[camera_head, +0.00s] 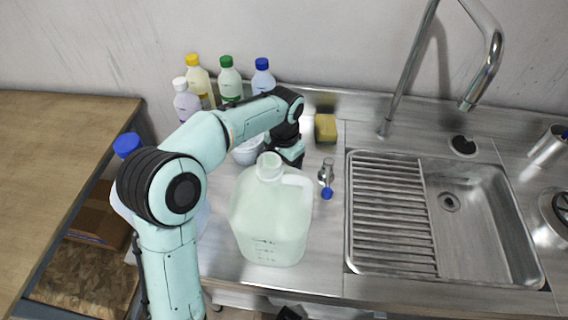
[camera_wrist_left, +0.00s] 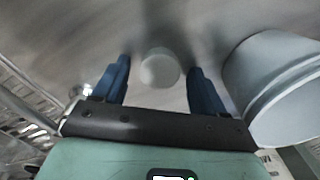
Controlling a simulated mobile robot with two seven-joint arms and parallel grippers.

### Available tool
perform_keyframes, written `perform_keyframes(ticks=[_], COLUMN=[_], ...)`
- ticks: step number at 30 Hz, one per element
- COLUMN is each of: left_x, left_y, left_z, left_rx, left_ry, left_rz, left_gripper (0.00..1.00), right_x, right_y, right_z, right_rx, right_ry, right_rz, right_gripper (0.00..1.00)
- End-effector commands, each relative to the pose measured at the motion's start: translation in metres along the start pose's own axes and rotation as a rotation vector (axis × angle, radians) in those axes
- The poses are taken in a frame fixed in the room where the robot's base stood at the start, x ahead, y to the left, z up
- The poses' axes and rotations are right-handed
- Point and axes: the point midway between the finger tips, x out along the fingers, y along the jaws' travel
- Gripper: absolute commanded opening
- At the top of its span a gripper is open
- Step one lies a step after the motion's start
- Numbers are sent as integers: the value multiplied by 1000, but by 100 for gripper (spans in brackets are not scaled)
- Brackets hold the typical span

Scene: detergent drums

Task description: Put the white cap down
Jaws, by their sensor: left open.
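The white cap (camera_wrist_left: 159,68) shows in the left wrist view as a small pale round piece on the metal counter. It lies between the two blue fingers of my left gripper (camera_wrist_left: 158,82), with a gap on either side. The gripper is open. In the head view my left gripper (camera_head: 290,158) points down behind the large pale green jug (camera_head: 270,215), and its fingertips and the cap are hidden there. The jug stands upright, and its neck (camera_head: 269,168) is pale. My right gripper cannot be made out.
A bowl (camera_head: 247,150) is close to the gripper; it shows large at right in the wrist view (camera_wrist_left: 275,75). Several capped bottles (camera_head: 229,82) stand at the back. A yellow sponge (camera_head: 325,128), a small blue-tipped item (camera_head: 326,178) and the sink (camera_head: 470,220) are to the right.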

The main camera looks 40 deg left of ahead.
Motion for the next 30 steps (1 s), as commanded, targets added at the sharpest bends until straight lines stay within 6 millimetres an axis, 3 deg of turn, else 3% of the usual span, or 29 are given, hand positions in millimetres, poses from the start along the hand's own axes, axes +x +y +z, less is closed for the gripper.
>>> perform_keyframes(ticks=[5, 12, 18, 24, 30], left_x=[-24, -77, -110, -123, -123], left_y=[0, 0, 0, 0, 0], left_z=[-1, -1, -1, 0, 0], left_rx=[0, 0, 0, 1, 1], left_ry=[5, 6, 4, 1, 1], left_rz=[-1, -1, -1, 0, 0], left_gripper=[71, 71, 71, 71, 71], right_x=[-4, -13, -20, -22, -22], right_y=[-1, -2, -4, -5, -5], right_z=[2, 7, 9, 9, 9], right_rx=[0, 2, 2, 2, 2], right_ry=[-7, -20, -27, -25, -25], right_rz=[1, 4, 6, 5, 5], right_gripper=[43, 43, 43, 43, 43])
